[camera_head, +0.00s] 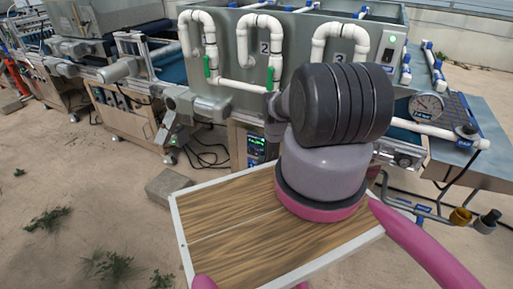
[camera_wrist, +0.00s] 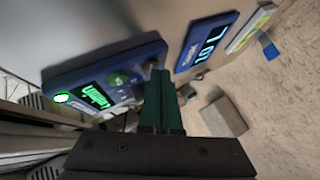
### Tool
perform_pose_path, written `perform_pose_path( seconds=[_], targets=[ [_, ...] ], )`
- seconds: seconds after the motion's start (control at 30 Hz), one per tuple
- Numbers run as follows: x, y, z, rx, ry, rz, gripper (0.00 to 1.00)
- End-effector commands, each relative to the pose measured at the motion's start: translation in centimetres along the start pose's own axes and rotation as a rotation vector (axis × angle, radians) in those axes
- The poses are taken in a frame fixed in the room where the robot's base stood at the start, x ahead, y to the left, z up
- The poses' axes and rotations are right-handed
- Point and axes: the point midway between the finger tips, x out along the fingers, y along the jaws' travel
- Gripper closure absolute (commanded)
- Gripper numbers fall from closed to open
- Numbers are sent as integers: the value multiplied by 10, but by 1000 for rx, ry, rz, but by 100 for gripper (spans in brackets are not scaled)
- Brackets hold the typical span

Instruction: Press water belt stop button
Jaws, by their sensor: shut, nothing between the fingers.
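In the wrist view a blue control panel (camera_wrist: 75,75) on the machine's wall carries a green-lit screen (camera_wrist: 94,96), a round green button or knob (camera_wrist: 119,78), some small dark controls and a bright white-green lamp or button (camera_wrist: 61,98). I cannot tell which is the water belt stop button. My gripper (camera_wrist: 160,73) is shut and empty, its dark green fingers pointing at the panel's right end. The tips look close to the panel, but contact cannot be told. In the head view my arm hides my gripper; a lit control unit (camera_head: 262,146) shows beside the arm.
A second blue display (camera_wrist: 206,42) and a pale strip with a blue part (camera_wrist: 250,30) sit right of the panel. A grey block (camera_wrist: 223,117) lies on the sandy ground; it also shows in the head view (camera_head: 168,186). White pipes (camera_head: 330,40) and a gauge (camera_head: 426,107) are on the machine.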

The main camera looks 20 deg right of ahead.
Motion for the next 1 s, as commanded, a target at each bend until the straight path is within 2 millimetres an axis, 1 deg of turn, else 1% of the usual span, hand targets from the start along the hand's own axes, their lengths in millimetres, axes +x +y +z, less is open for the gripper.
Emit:
perform_pose_path(
  seconds=[0.37, 0.7, 1.0],
  targets=[
    [1, 1, 1, 0, 0, 1, 100],
    [-6, -4, -4, 1, 0, 1, 100],
    [-8, -6, -6, 1, 0, 0, 100]
  ],
)
